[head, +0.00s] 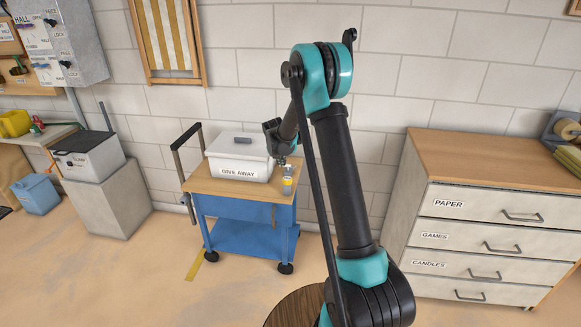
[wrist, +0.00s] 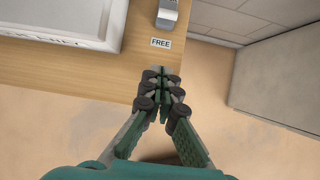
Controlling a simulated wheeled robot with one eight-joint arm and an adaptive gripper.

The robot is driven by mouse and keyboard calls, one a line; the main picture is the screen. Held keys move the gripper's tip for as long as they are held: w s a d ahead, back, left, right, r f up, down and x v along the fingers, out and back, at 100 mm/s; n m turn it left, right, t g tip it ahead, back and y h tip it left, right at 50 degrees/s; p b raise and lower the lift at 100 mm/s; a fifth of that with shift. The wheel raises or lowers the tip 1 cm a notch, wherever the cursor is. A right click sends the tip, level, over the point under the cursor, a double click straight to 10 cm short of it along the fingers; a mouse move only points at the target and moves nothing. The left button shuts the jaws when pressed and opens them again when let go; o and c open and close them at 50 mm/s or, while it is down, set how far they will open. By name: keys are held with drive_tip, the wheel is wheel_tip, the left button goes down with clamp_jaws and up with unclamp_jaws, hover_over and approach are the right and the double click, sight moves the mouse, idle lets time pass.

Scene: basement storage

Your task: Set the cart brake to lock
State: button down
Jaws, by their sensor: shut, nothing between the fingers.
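The cart (head: 232,187) has a wooden top, blue sides and a blue lower shelf. It stands against the wall, and its top also fills the upper left of the wrist view (wrist: 75,75). A grey part with a yellow band (head: 287,185), apparently the brake lever, is at the top's right side. The wrist view shows its grey end (wrist: 168,14) beside a FREE label (wrist: 161,43); the lock marking is not visible. My gripper (wrist: 161,74) is shut and empty, over the cart's edge just short of the label. In the head view it is small near the lever (head: 281,160).
A lidded white GIVE AWAY box (head: 240,158) sits on the cart, left of the lever. A drawer cabinet (head: 480,215) stands to the right, a grey block with a box (head: 110,200) to the left. A round wooden top (head: 292,308) is in front.

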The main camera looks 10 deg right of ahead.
sight(288, 169)
drive_tip(key=shift+w+f, duration=0.1)
drive_tip(key=shift+w, duration=0.05)
drive_tip(key=x, duration=0.9)
drive_tip(key=shift+w+f, duration=0.1)
drive_tip(key=shift+f, duration=0.2)
drive_tip(key=w, duration=0.1)
drive_tip(key=w+d, duration=0.1)
drive_tip(key=w, duration=0.1)
drive_tip(key=shift+r, duration=0.2)
drive_tip(key=shift+w+d+r, duration=0.15)
drive_tip(key=shift+w, duration=0.3)
